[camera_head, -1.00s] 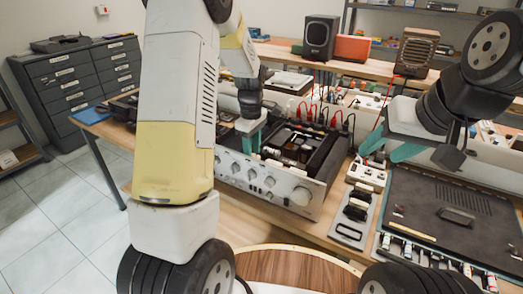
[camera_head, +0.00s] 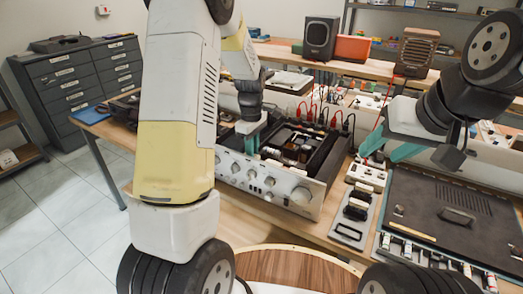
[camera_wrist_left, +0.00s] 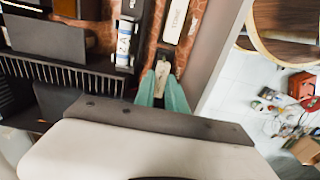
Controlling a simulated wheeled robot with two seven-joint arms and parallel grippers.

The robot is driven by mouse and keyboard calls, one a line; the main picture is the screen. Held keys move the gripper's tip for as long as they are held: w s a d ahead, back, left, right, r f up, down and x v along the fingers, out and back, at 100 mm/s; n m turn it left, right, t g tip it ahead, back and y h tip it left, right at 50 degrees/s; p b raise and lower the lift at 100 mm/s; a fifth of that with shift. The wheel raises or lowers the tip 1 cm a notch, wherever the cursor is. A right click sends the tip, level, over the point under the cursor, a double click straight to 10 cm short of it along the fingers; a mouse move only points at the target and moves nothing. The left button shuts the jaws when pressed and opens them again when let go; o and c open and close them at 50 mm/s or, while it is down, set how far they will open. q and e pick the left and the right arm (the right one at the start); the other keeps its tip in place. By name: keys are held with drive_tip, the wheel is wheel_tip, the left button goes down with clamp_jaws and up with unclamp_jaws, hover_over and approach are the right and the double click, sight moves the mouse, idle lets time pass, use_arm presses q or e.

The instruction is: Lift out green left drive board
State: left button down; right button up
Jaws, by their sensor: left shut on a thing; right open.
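The silver hifi amplifier (camera_head: 268,182) stands open-topped on the wooden bench in the head view. My left gripper (camera_head: 250,141) reaches down into its left side. In the left wrist view my left gripper (camera_wrist_left: 162,84) is shut on the end of a narrow pale piece (camera_wrist_left: 162,70), which I take to be the green left drive board; its green colour is not clear. The piece is still inside the case, beside a dark part with a white-and-blue cylinder (camera_wrist_left: 124,45). My right gripper (camera_head: 388,148) is open and empty, above the bench right of the amplifier.
Red and black test leads (camera_head: 322,118) stand behind the amplifier. A round wooden top (camera_head: 290,266) is in front. The amplifier's side wall (camera_wrist_left: 208,50) is close to my left fingers.

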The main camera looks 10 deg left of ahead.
use_arm(q)
drive_tip(key=shift+r, duration=0.1)
idle(0.3)
drive_tip(key=shift+r, duration=3.7)
